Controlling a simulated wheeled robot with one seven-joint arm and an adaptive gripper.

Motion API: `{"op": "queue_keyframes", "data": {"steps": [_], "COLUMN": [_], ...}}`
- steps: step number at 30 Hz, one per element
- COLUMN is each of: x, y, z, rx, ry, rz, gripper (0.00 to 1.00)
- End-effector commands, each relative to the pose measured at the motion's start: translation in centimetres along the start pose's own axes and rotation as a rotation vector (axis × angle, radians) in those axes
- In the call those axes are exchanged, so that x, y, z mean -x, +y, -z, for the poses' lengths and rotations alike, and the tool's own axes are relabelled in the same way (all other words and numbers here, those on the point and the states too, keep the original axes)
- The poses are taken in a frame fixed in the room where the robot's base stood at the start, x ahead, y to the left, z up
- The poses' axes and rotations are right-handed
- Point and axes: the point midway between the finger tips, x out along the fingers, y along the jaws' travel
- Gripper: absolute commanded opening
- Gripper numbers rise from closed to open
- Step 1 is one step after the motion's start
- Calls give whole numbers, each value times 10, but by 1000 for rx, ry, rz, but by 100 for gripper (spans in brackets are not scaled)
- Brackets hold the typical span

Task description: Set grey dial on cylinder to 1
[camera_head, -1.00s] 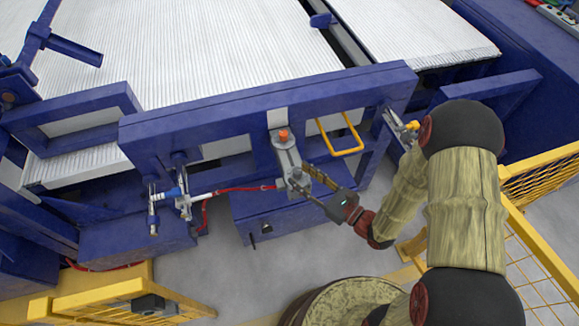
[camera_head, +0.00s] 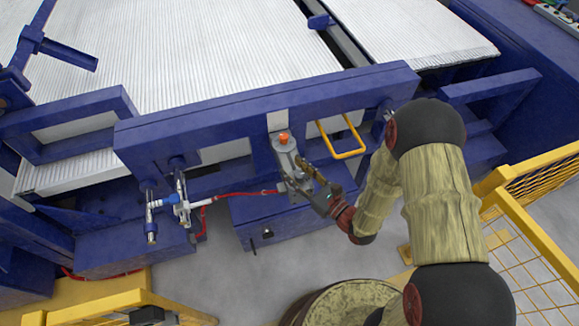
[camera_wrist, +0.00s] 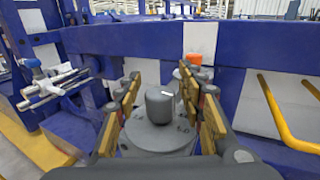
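The grey dial (camera_wrist: 160,104) is a dark grey knob with a small white mark on its top edge, standing on a round grey base. The grey cylinder unit (camera_head: 285,155), with an orange cap (camera_head: 284,138) on top, is fixed to the front of the blue frame. My gripper (camera_wrist: 163,100) is open in the wrist view, with its tan-padded fingers on either side of the dial and apparent gaps to it. In the head view my gripper (camera_head: 300,180) is at the lower part of the cylinder unit and hides the dial there.
A yellow handle (camera_head: 345,138) sticks out just right of the cylinder unit. A red hose (camera_head: 235,190) runs left to a white and blue valve fitting (camera_head: 180,205). A yellow fence (camera_head: 535,245) stands at the right. Grey floor lies below.

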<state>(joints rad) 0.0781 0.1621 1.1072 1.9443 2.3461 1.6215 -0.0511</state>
Motion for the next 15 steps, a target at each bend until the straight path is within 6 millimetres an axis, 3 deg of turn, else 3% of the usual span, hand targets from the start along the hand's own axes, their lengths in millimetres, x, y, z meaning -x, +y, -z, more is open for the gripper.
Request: {"op": "queue_keyframes", "data": {"steps": [6, 15], "x": [-20, -23], "y": [0, 0], "z": [1, 0], "rx": [1, 0], "ry": [0, 0], "rz": [-2, 0], "gripper": [39, 39]}}
